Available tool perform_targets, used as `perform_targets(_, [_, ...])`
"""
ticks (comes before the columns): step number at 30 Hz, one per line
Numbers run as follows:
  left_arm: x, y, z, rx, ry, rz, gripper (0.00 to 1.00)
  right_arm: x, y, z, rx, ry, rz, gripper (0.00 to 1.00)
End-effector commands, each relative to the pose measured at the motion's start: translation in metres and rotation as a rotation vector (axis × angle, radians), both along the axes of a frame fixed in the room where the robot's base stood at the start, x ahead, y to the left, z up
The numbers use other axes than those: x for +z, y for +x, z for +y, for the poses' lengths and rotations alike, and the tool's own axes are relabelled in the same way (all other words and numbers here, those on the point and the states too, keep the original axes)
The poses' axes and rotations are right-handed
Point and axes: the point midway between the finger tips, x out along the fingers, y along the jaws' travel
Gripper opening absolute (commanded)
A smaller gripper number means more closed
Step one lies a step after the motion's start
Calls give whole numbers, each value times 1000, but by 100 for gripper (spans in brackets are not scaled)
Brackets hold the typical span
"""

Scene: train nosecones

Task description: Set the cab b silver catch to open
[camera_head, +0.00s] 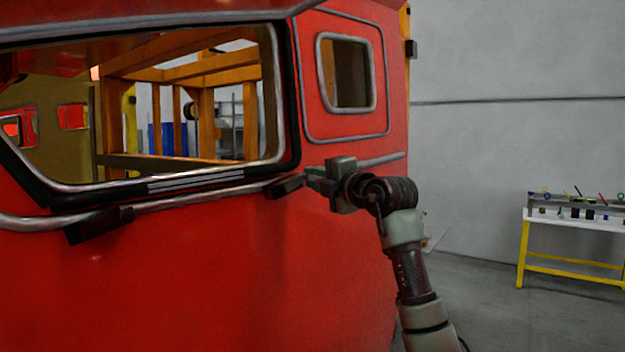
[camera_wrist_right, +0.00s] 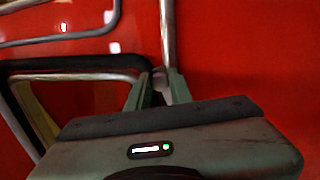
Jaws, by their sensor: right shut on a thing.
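The red cab nose (camera_head: 220,270) fills the left and middle of the head view, with a large open window frame. My right gripper (camera_head: 314,178) is at the lower right corner of that window. In the right wrist view its green fingers (camera_wrist_right: 160,90) are closed on a small pale grey piece, which I take to be the silver catch (camera_wrist_right: 166,84). Most of it is hidden by the fingers and gripper body, so its angle cannot be told. In the head view the gripper covers it. My left gripper is not in view.
A dark block (camera_head: 284,186) sits just left of the gripper, and another dark block (camera_head: 98,225) lies lower left. A silver rail (camera_head: 200,200) runs under the window. A small side window (camera_head: 347,73) is above. A yellow-legged workbench (camera_head: 570,215) stands far right.

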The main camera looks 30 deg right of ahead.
Motion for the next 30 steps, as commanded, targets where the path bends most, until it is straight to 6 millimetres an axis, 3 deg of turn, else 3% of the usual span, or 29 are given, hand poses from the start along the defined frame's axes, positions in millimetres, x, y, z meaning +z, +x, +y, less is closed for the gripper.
perform_targets(9, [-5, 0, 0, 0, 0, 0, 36, -7, 0, -2, -16, 132, 13, 0])
perform_targets(26, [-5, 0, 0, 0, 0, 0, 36, -9, 0, -2, -20, 164, 17, 0])
perform_targets(27, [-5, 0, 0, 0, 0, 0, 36, -9, 0, -2, -19, 164, 17, 24])
perform_targets(29, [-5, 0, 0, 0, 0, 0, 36, -9, 0, -2, -19, 164, 17, 40])
perform_targets(30, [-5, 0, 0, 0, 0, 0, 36, -9, 0, -2, -19, 163, 17, 42])
